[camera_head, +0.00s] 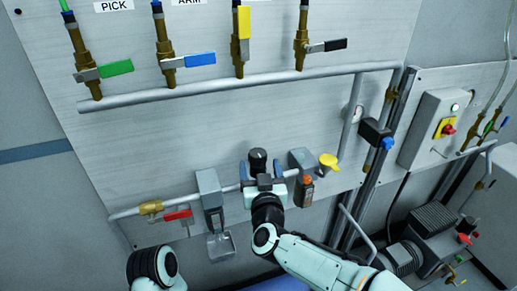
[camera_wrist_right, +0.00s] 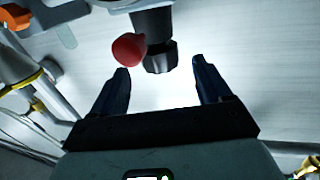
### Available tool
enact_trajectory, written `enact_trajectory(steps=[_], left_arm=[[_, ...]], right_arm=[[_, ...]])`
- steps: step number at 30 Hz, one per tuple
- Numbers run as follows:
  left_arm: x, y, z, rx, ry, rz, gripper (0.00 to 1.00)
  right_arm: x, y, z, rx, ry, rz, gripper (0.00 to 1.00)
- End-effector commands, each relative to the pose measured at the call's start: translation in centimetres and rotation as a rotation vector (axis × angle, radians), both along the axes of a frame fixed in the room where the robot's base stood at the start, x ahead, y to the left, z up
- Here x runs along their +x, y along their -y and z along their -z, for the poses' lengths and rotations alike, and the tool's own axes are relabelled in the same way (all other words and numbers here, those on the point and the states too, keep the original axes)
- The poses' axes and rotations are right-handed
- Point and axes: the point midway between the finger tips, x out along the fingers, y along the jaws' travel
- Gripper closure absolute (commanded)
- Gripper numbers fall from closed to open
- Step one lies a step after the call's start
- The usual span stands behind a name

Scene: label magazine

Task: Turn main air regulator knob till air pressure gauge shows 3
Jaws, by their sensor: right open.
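A black knob (camera_head: 257,158), which looks like the main air regulator knob, stands on the lower pipe of the wall panel. My right gripper (camera_head: 261,170) is at it, with its dark fingers open on either side. In the right wrist view, the black knob (camera_wrist_right: 160,58) shows between and just ahead of the two fingertips of the gripper (camera_wrist_right: 160,67), with a gap on both sides. No readable pressure gauge shows; a small round pale dial (camera_head: 355,114) sits partly behind a pipe at the right. The left gripper is out of view.
Left of the knob are a grey filter unit (camera_head: 209,185) and a red-handled valve (camera_head: 178,215). Right of it is a yellow handle (camera_head: 328,160). A red round part (camera_wrist_right: 128,50) sits close to the left finger in the right wrist view. Coloured valves line the upper pipe (camera_head: 220,88).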

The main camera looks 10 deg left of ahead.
Motion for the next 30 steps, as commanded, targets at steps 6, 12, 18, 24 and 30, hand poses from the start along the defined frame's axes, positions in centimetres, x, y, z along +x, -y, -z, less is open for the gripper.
enact_trajectory(steps=[6,12,18,24,30], left_arm=[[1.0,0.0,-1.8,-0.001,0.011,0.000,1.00],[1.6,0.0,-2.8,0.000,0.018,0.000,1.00],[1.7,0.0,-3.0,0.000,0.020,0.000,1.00],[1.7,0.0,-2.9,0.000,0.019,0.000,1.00],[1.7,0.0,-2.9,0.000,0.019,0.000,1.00]], right_arm=[[4.3,-1.7,-0.2,-0.001,0.000,0.000,0.23],[6.5,-2.5,-0.2,0.000,0.000,0.000,0.23],[7.1,-2.8,0.0,0.000,-0.001,-0.001,0.23],[7.1,-2.8,0.0,0.000,-0.001,-0.001,0.23],[7.1,-2.8,0.0,0.000,-0.001,-0.001,0.74]])
